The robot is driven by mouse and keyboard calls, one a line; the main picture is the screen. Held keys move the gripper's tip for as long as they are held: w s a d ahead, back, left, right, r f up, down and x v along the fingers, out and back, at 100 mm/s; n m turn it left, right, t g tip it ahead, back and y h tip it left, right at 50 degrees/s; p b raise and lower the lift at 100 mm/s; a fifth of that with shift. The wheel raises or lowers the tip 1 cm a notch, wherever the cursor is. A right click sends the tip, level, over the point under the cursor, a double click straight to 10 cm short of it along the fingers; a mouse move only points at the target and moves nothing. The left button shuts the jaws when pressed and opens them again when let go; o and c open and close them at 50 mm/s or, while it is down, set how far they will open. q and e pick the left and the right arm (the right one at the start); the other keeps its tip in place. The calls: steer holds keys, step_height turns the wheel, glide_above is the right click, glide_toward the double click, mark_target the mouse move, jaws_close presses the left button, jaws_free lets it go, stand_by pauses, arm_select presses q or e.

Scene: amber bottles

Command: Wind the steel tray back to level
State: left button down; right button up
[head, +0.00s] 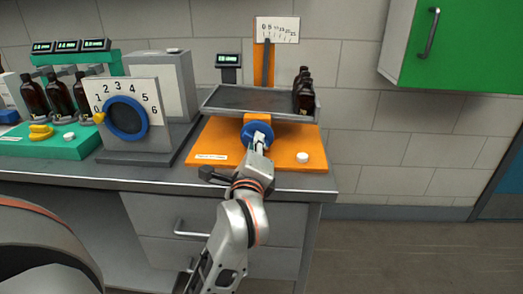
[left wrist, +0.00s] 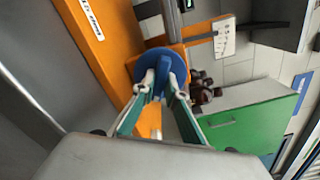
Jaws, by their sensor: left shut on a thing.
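The steel tray (head: 245,99) sits above an orange stand (head: 225,138) on the bench. Its right end looks a little lower than its left end. Several dark amber bottles (head: 304,92) stand bunched at that right end. A blue handwheel (head: 249,128) is on the stand's front, below the tray. My left gripper (head: 260,138) is shut on the handwheel's grip. The left wrist view shows the blue wheel (left wrist: 172,58) with a part of it between the fingertips (left wrist: 162,88). My right gripper is not in view.
A white scale card (head: 278,29) tops the orange post behind the tray; its dark pointer is toward the card's left. A numbered blue dial (head: 127,117) stands to the left. A white cap (head: 303,157) lies on the stand's right side. A green cabinet (head: 455,45) hangs at upper right.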

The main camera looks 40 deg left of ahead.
arm_select(q)
steer(key=shift+f+n+b, duration=0.35)
steer(key=shift+f+n, duration=0.15)
steer(key=shift+n+b, duration=0.7)
steer(key=shift+n, duration=0.2)
steer(key=shift+r+n+b, duration=0.25)
steer(key=shift+n+b, duration=0.55)
steer(key=shift+n, duration=0.4)
steer(key=shift+r+n, duration=0.15)
steer(key=shift+n, duration=0.25)
steer(key=shift+r+b, duration=0.1)
steer(key=shift+b, duration=0.2)
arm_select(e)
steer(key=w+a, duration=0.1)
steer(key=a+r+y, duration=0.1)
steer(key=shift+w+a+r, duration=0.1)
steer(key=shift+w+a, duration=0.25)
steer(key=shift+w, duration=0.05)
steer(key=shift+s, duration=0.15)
arm_select(q)
steer(key=c, duration=2)
jaws_free()
steer(key=shift+c, duration=0.2)
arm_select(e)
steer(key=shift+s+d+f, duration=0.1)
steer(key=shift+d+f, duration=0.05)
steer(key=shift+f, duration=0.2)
